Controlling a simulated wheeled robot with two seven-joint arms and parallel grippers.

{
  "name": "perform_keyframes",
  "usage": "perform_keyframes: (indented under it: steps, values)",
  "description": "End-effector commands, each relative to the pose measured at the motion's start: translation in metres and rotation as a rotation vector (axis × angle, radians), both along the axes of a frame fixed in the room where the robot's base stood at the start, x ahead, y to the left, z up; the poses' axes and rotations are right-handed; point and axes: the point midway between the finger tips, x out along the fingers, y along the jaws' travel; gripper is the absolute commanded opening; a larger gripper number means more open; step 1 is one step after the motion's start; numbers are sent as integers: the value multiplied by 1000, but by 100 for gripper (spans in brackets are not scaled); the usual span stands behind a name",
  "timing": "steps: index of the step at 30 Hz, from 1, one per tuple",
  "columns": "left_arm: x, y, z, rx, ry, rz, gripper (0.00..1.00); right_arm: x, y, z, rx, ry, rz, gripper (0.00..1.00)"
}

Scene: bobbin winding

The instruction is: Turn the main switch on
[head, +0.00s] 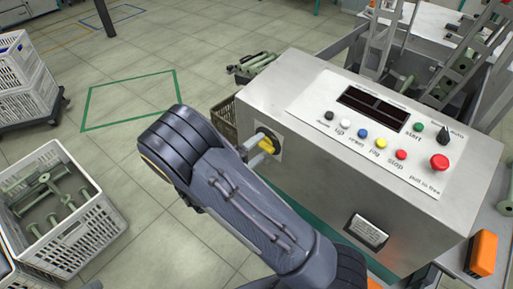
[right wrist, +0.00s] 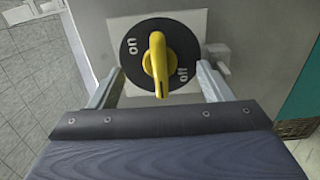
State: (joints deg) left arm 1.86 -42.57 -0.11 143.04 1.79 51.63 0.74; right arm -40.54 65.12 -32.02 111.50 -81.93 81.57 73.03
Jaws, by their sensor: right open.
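The main switch is a yellow handle (right wrist: 158,62) on a round black dial (right wrist: 133,68), set on a white plate on the side of the control box. In the right wrist view the handle stands about vertical, with "on" at its upper left and "off" at its right. In the head view the yellow handle (head: 268,143) is partly hidden by my right gripper (head: 256,152). The right gripper (right wrist: 160,68) is open, one finger on each side of the handle, with gaps to it. I cannot tell how deep the fingertips reach. My left gripper is not in view.
The metal control box (head: 300,75) has a top panel with several coloured buttons, a black knob (head: 444,134) and a red stop button (head: 439,162). A white crate (head: 85,222) of green bobbins stands at the left. Open floor lies between the crates and the box.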

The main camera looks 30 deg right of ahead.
Motion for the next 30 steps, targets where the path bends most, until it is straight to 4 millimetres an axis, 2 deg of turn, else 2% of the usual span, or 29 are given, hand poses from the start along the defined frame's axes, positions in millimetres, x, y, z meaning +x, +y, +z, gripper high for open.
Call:
perform_keyframes:
  steps: [14,30]
  values:
    - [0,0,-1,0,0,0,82,1,-2,0,1,0,0,73]
    - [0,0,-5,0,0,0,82,5,-17,0,1,-1,-1,73]
